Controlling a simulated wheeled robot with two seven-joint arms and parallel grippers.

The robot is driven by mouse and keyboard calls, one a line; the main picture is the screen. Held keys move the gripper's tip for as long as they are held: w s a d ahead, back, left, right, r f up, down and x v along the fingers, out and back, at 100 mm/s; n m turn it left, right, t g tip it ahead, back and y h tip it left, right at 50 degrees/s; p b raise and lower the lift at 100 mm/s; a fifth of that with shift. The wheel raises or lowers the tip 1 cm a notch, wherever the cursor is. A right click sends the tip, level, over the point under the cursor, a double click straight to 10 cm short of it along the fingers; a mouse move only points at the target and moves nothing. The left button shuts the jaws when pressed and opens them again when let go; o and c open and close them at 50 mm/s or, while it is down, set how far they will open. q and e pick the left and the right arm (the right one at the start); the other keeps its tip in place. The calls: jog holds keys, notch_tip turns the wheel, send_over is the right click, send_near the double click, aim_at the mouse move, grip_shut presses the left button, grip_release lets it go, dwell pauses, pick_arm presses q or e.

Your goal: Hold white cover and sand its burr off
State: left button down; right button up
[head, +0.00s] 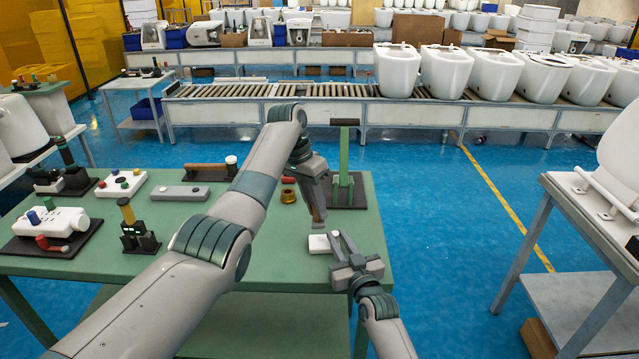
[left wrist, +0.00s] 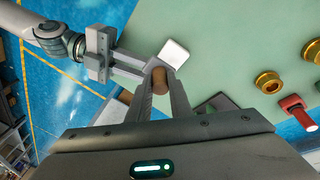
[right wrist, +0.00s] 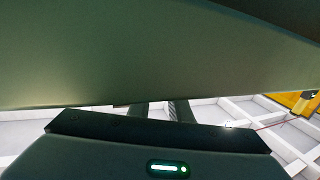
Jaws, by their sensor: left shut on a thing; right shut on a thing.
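The small white cover (head: 319,243) is at the table's right front, at the tips of my right gripper (head: 337,241), which is shut on it. It also shows as a white block in the left wrist view (left wrist: 174,53). My left gripper (head: 317,207) is above and behind the cover, pointing down, shut on a brown round-ended tool (left wrist: 160,82). In the left wrist view the tool's end is close beside the cover; I cannot tell whether they touch. The burr is too small to see. In the right wrist view a dark green surface hides the cover and the fingertips.
The green table (head: 290,255) carries a brass ring (head: 289,197), a green upright fixture (head: 345,185), a grey block (head: 180,193) and several fixtures at left. A side table (head: 590,290) with white parts stands at right. A roller conveyor (head: 270,91) runs behind.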

aim_at(313, 220)
dwell(0.4)
pick_arm(q)
jog(key=shift+w+f, duration=0.2)
jog(key=shift+f, duration=0.8)
jog(key=shift+w+f, duration=0.15)
jog(key=shift+f, duration=0.9)
jog(key=shift+w+f, duration=0.2)
jog(key=shift+f, duration=0.8)
jog(key=shift+f, duration=0.45)
jog(key=shift+s, duration=0.1)
jog(key=shift+s, duration=0.45)
jog(key=shift+s, duration=0.15)
jog(key=shift+s, duration=0.35)
jog(key=shift+w, duration=0.1)
